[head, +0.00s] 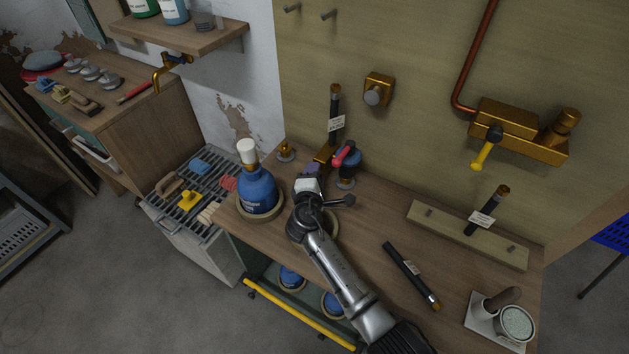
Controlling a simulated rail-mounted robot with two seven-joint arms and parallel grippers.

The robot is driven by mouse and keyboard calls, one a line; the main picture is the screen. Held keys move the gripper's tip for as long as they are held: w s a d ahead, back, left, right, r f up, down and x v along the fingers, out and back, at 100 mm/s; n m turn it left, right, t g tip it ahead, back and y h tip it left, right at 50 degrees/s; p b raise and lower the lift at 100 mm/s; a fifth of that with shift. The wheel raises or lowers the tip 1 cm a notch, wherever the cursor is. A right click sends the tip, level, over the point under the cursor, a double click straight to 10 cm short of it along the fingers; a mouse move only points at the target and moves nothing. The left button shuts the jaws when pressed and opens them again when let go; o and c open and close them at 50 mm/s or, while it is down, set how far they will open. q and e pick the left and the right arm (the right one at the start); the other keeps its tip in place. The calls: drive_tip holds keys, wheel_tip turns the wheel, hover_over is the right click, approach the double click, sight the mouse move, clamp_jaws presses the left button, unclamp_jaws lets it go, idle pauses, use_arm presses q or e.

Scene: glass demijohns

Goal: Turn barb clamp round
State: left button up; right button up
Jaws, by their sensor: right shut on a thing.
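My right gripper (309,184) reaches over the workbench from the lower right. It is shut at the near end of a brass-coloured block, which I take for the barb clamp (323,157). My gripper hides part of it. A black tube (335,105) with a brass top and a white label stands upright just behind the block; I cannot tell whether they are joined. Right beside it is a dark blue fitting (350,157) with a red handle, above a small round base. My left gripper is not in view.
A blue demijohn (257,191) with a white cap stands close left of my gripper. A loose black tube (409,273) lies to the right, before a wooden peg board (425,219) with another tube. A cup (515,322) stands at the right corner. Brass valves (378,88) are on the wall.

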drive_tip(key=shift+f+m+b, duration=0.2)
drive_tip(key=shift+m+b, duration=0.3)
drive_tip(key=shift+b, duration=0.25)
drive_tip(key=shift+r, duration=0.1)
drive_tip(key=o, duration=0.9)
drive_tip(key=shift+o, duration=0.2)
drive_tip(key=shift+s+a+r, duration=0.15)
drive_tip(key=shift+s, duration=0.35)
drive_tip(key=p+v, duration=0.1)
drive_tip(key=v, duration=0.2)
drive_tip(key=p+v, duration=0.1)
drive_tip(key=v, duration=0.3)
drive_tip(key=p+v, duration=0.2)
drive_tip(key=v, duration=0.2)
drive_tip(key=shift+s+f, duration=0.2)
drive_tip(key=shift+f, duration=0.1)
drive_tip(key=shift+s+a, duration=0.1)
drive_tip(key=shift+s, duration=0.65)
